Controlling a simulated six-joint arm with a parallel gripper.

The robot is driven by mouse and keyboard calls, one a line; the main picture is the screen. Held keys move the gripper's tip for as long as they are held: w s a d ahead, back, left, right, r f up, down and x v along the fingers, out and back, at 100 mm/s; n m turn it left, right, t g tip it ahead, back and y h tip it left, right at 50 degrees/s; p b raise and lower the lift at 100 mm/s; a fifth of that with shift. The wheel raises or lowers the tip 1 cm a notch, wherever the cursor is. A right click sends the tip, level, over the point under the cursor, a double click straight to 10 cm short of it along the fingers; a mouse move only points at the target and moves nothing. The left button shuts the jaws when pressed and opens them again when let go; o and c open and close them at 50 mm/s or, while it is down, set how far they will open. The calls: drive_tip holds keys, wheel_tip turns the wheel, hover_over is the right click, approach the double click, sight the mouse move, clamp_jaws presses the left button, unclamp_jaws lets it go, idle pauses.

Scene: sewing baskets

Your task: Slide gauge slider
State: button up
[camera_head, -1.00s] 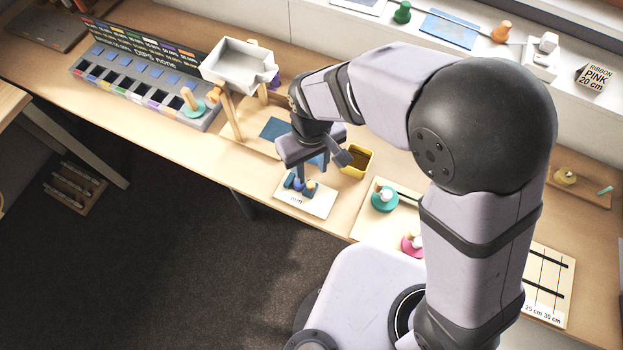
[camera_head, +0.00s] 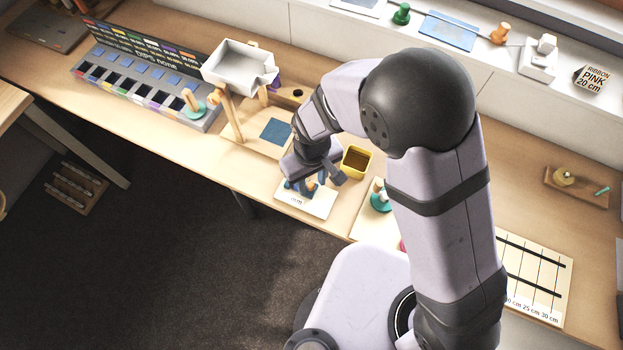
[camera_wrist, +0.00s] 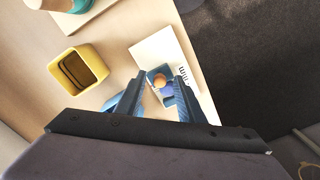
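The gauge is a white plate (camera_head: 318,207) marked "mm" near the table's front edge, carrying small blue parts (camera_head: 291,185). In the wrist view, the plate (camera_wrist: 158,46) lies beyond my fingers, and a small orange-topped knob (camera_wrist: 158,81) with a blue-purple part (camera_wrist: 166,89) shows between the fingertips. My gripper (camera_head: 312,182) is right over the gauge in the head view. In the wrist view my gripper (camera_wrist: 158,88) is open, one blue finger on each side of the knob. I cannot tell whether either finger touches it. My gripper partly hides the gauge in the head view.
A yellow open box (camera_head: 356,162) stands close behind and right of the gauge; it also shows in the wrist view (camera_wrist: 78,70). A teal spool (camera_head: 381,203) is to the right. A white tray on a wooden stand (camera_head: 240,68) is at back left. The table's front edge is close.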

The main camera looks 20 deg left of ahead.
clamp_jaws()
drive_tip(key=shift+d, duration=0.95)
unclamp_jaws()
drive_tip(key=shift+d, duration=0.1)
drive_tip(key=shift+r, duration=0.1)
drive_tip(key=shift+r, duration=0.25)
wheel_tip(320, 180, up, 7)
drive_tip(key=shift+f, duration=0.2)
